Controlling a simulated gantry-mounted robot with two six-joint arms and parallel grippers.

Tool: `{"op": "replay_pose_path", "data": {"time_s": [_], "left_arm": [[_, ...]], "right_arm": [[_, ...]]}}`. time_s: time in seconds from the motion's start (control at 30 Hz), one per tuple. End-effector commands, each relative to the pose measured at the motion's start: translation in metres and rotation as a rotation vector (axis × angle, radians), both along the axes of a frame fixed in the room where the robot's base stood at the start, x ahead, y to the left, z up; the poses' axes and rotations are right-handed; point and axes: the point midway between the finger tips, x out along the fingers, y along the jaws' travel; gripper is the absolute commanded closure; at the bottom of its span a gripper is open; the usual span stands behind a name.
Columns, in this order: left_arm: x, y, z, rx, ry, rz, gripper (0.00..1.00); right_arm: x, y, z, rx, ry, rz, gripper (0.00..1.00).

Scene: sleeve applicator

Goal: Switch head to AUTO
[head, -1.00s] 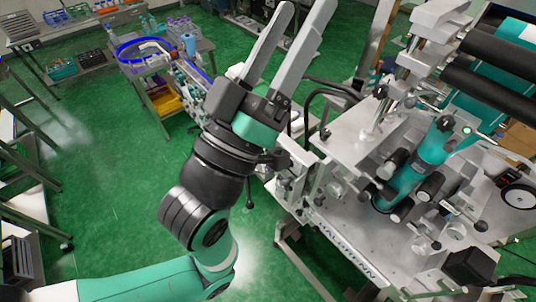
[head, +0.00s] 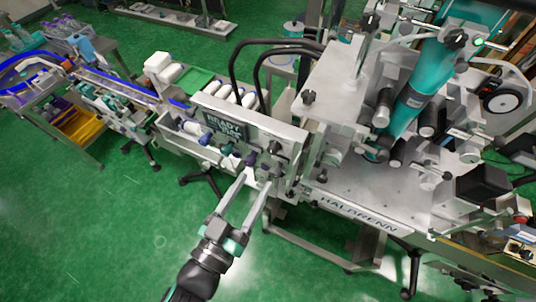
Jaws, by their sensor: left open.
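The sleeve applicator machine (head: 345,212), marked HALBRENN, stands at the right. On its left is a control panel with a dark display (head: 222,124) reading READY on its upper line; the lower line is too small to read. Small dark knobs sit beside and below the display, among them one at the panel's right (head: 274,147). Which is the head switch, and its setting, I cannot tell. My left gripper (head: 255,181) is open and empty, its fingertips pointing up at the knobs from just below; contact cannot be made out. My right gripper is not in view.
White-bodied bottles (head: 230,92) stand behind the panel. A conveyor with blue edges (head: 110,80) runs off to the left, near a yellow bin (head: 82,132). Black hoses (head: 262,62) arch above the panel. The green floor at lower left is clear.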

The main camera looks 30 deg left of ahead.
Motion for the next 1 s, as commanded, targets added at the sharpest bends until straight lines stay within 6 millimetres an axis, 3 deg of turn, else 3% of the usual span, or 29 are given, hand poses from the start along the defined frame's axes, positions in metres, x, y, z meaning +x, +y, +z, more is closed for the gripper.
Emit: {"op": "replay_pose_path", "data": {"time_s": [0.2, 0.33, 0.5, 0.73, 1.0], "left_arm": [[0.051, 0.001, 0.003, 0.000, -0.001, 0.002, 0.38], [0.072, 0.001, 0.001, 0.001, 0.000, 0.001, 0.38], [0.085, 0.001, 0.000, 0.000, 0.000, 0.000, 0.38], [0.085, 0.001, 0.000, 0.000, 0.000, 0.000, 0.38], [0.085, 0.001, 0.000, 0.000, 0.000, 0.000, 0.87]], "right_arm": [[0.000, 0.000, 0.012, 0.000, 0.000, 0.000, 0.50], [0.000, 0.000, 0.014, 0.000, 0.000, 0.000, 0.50], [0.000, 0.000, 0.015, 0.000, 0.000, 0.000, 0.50], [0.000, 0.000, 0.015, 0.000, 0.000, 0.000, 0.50], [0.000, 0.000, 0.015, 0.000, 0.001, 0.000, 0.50]]}}
